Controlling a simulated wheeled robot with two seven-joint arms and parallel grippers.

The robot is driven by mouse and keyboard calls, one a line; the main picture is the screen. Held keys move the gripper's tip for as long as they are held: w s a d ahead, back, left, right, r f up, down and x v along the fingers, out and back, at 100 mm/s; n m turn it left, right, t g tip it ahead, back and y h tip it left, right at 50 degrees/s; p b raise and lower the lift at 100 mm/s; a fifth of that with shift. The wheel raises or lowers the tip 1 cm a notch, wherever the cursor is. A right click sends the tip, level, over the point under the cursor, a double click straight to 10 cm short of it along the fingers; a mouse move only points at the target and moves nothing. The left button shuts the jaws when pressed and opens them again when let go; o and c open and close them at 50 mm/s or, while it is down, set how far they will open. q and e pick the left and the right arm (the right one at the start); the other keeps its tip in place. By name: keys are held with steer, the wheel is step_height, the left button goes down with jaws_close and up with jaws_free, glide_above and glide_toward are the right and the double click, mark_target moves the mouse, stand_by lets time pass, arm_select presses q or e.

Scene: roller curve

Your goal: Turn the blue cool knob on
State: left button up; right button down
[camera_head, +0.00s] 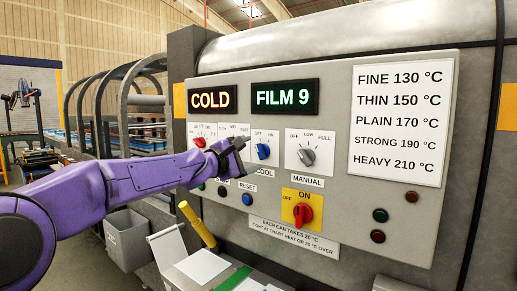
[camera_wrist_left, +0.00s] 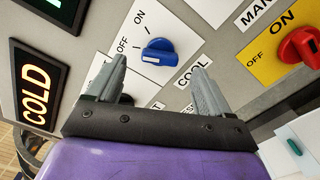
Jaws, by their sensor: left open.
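The blue cool knob (camera_head: 263,151) sits on a white plate marked OFF and ON, above the COOL label, on the grey control panel (camera_head: 335,200). In the left wrist view the blue knob (camera_wrist_left: 159,52) lies ahead of the fingertips, between them and apart from both. Its pointer direction is hard to read. My left gripper (camera_head: 236,145) is just left of the knob in the head view. In the left wrist view my left gripper (camera_wrist_left: 158,65) has its two grey fingers spread with nothing between them. My right gripper is not in view.
A grey knob (camera_head: 306,156) marked OFF, LOW, FULL is right of the blue one. A red switch (camera_head: 303,213) on a yellow plate is below. A blue button (camera_head: 247,199) and a yellow handle (camera_head: 197,224) are lower.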

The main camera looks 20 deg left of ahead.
mark_target(259, 152)
arm_select(q)
steer(key=p+x, duration=0.2)
steer(key=x, duration=0.2)
steer(key=shift+w+d+r, duration=0.15)
steer(key=shift+w+r, duration=0.05)
steer(key=shift+w, duration=0.05)
steer(key=shift+w+f, duration=0.15)
steer(key=shift+w, duration=0.05)
steer(key=c, duration=1)
steer(key=shift+c, duration=0.2)
